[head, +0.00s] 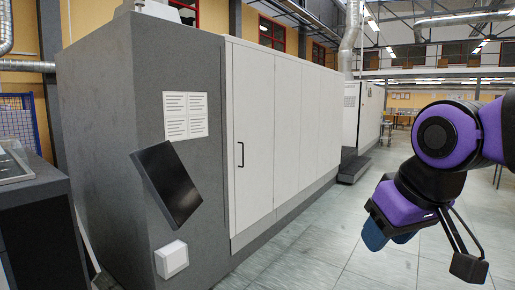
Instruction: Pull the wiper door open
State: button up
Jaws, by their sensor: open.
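The wiper door (258,110) appears to be the white panel nearest the grey end of a long machine. It looks closed, flush with the white panels to its right. Its slim black vertical handle (241,154) is near the panel's left edge, about mid-height. My gripper (421,252) hangs at the lower right of the head view, under my purple and black arm. It is open, points downward and looks empty. It is well to the right of the handle, touching nothing.
The machine's grey end (130,115) carries a tilted black screen (169,184), a white notice (186,115) and a white box (171,259). A dark cabinet (45,200) stands at left. Open tiled floor (310,240) lies before the panels. A second machine (365,115) stands farther back.

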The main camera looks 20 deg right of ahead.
aim_at(253, 70)
jog(key=i+l, duration=0.15)
jog(key=i, duration=0.35)
jog(key=i+l, duration=0.2)
jog(key=i, duration=0.35)
jog(key=i+l, duration=0.15)
jog(key=i, duration=0.35)
jog(key=i+l, duration=0.2)
jog(key=i, duration=0.35)
jog(key=i+l, duration=0.15)
jog(key=i, duration=0.35)
jog(key=i+l, duration=0.15)
jog(key=i, duration=0.35)
jog(key=i+l, duration=0.2)
jog(key=i, duration=0.35)
